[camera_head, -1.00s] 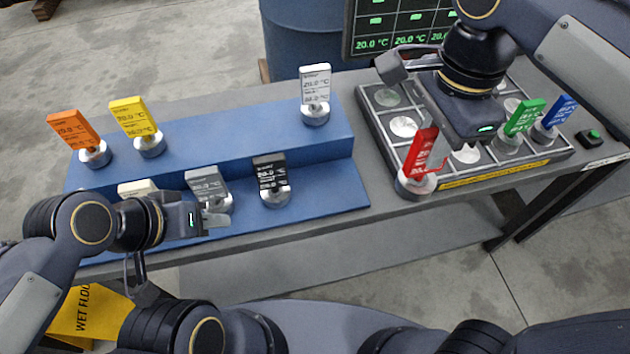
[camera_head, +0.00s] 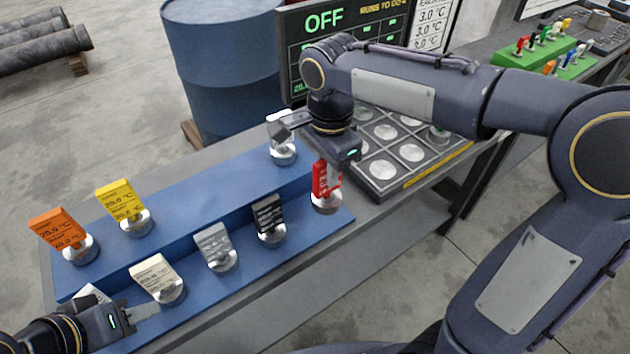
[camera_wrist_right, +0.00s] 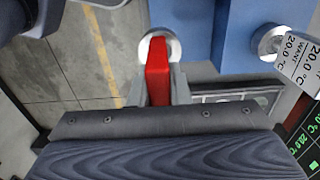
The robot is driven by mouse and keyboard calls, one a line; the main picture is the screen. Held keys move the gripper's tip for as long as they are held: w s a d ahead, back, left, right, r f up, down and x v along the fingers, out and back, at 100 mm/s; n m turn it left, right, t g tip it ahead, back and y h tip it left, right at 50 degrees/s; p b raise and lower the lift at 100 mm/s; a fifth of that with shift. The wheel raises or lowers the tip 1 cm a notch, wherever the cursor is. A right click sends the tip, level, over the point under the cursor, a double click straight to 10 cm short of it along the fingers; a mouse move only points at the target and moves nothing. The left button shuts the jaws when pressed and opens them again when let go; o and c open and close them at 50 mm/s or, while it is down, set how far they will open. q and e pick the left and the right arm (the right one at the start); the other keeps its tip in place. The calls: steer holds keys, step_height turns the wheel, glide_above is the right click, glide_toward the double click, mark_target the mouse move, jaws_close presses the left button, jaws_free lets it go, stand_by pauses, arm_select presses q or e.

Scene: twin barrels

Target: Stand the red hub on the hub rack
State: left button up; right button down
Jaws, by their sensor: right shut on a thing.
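The red hub (camera_head: 326,187) has an upright red tag on a round silver base. My right gripper (camera_head: 329,168) is shut on its tag. The base shows at the right end of the lower step of the blue stepped hub rack (camera_head: 290,244); I cannot tell whether it touches. In the right wrist view the red tag (camera_wrist_right: 158,70) is between the fingers, with the silver base beyond it and blue rack to the right. My left gripper (camera_head: 143,312) is low at the left, beside the cream hub (camera_head: 155,275); its finger opening is unclear.
Grey (camera_head: 214,244) and black (camera_head: 268,216) hubs stand on the lower step. Orange (camera_head: 60,232), yellow (camera_head: 124,203) and white (camera_head: 283,150) hubs stand on the upper step. A grey tray (camera_head: 378,190) with round pads lies at the right. A blue barrel (camera_head: 225,60) stands behind.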

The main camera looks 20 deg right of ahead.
steer(key=w+f, duration=0.5)
steer(key=f, duration=0.3)
steer(key=shift+a+f, duration=0.4)
steer(key=shift+f, duration=0.1)
steer(key=c, duration=1.4)
jaws_free()
steer(key=shift+s+f, duration=0.1)
steer(key=shift+o, duration=0.2)
step_height(320, 180, up, 12)
steer(key=s+d+n+t+y, duration=0.2)
steer(key=s+d+n, duration=0.45)
steer(key=s, duration=0.45)
steer(key=s+d+f+n+t+y, duration=0.1)
steer(key=s+f+n+t, duration=0.2)
steer(key=s+f+n, duration=0.3)
steer(key=s, duration=0.5)
steer(key=shift+t+y+p, duration=0.3)
steer(key=shift+y+p, duration=0.05)
steer(key=shift+y, duration=0.05)
